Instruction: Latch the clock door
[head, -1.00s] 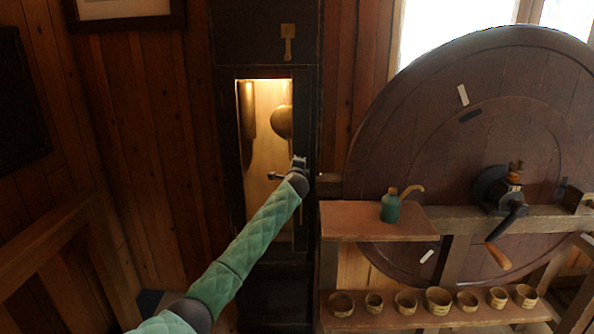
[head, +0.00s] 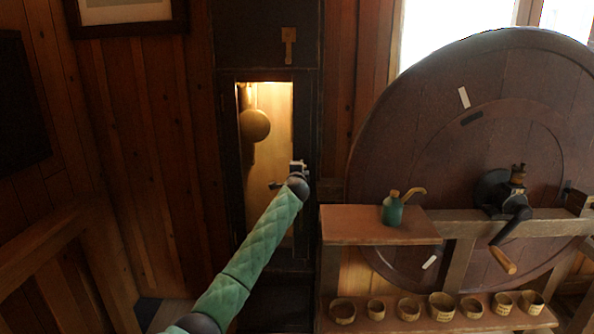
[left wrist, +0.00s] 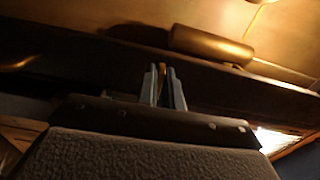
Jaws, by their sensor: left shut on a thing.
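The clock door (head: 302,118) is the dark-framed glazed front of the tall clock case; it looks shut or nearly so. Through its pane a round brass pendulum bob (head: 255,125) shows in warm light. My left gripper (head: 298,166) is at the door's right side, about mid-height. In the left wrist view, its two grey fingers (left wrist: 163,88) are close together around a small brass-coloured piece (left wrist: 162,70), likely the latch, at the dark door frame (left wrist: 110,70). Most of that piece is hidden by the fingers. My right gripper is out of view.
Right of the clock, a wooden shelf (head: 370,224) holds a green oil can (head: 393,209). A large wooden wheel (head: 420,140) with a crank (head: 510,225) stands behind it. Several small bowls line the lower shelf (head: 395,325). A brass fitting (head: 289,43) is above the door.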

